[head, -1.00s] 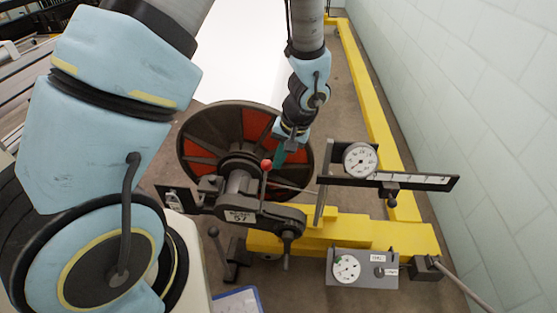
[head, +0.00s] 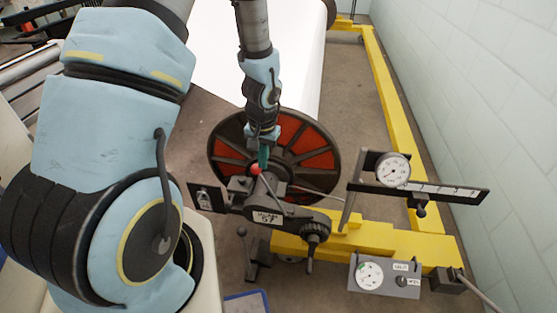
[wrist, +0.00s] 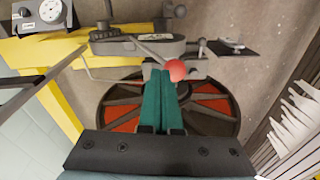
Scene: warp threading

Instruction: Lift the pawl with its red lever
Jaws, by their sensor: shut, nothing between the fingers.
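The pawl's lever is a thin rod with a red ball knob (head: 255,169), standing above the dark pawl housing (head: 290,217) with its "57" label. In the wrist view the red knob (wrist: 176,70) appears right at the tips of my green fingers. My gripper (head: 263,156) points down just behind the knob in the head view. Its fingers are shut with nothing between them. I cannot tell whether the fingertips touch the knob. The pawl's tip is not clearly seen.
The large dark wheel with red panels (head: 308,142) stands behind the housing. A yellow beam (head: 365,241) runs right, with a dial gauge and scale arm (head: 430,188) above it and a grey dial box (head: 385,277) in front. A pale wall stands at the right.

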